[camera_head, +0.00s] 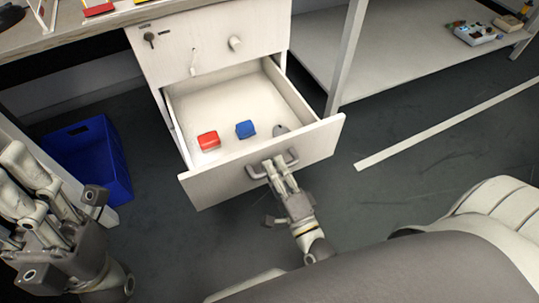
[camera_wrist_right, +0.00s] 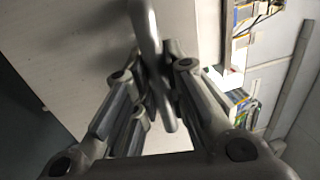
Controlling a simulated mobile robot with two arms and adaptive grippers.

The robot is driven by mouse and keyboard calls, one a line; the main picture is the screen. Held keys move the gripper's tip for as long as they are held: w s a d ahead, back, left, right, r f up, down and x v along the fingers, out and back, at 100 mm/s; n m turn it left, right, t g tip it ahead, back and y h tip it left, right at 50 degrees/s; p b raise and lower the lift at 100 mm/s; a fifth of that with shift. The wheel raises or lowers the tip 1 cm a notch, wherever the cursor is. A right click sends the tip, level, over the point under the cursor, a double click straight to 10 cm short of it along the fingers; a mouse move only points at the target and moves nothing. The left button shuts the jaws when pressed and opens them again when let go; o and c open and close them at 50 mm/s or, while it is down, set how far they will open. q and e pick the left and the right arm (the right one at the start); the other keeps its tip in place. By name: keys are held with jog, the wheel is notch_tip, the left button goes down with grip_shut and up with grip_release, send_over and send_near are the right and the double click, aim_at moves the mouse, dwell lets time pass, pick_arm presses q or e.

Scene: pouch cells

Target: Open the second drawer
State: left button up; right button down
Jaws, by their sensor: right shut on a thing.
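The second drawer (camera_head: 190,188) of the white cabinet (camera_head: 205,35) is pulled well out, below a shut top drawer (camera_head: 180,62). Its inside shows a red item, a blue item and a grey item partly hidden behind the front panel. My right gripper (camera_head: 278,165) is shut on the grey bar handle (camera_head: 257,172) on the drawer front. In the right wrist view the handle (camera_wrist_right: 147,35) runs between the fingers (camera_wrist_right: 155,85). My left gripper (camera_head: 40,195) hangs at the left, away from the cabinet; its fingertips are unclear.
A blue bin (camera_head: 95,150) stands on the floor left of the cabinet. A desk top (camera_head: 70,30) is above it. A low shelf (camera_head: 400,50) stands at the right. A white strip (camera_head: 440,128) lies on the dark floor, which is otherwise clear there.

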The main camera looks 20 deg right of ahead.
jog(key=shift+s, duration=0.3)
jog(key=c, duration=1.5)
grip_release()
jog(key=shift+o, duration=0.2)
jog(key=s+f, duration=0.2)
jog(key=s, duration=1)
jog(key=shift+d+f, duration=0.15)
jog(key=shift+d, duration=0.1)
jog(key=shift+w, duration=0.1)
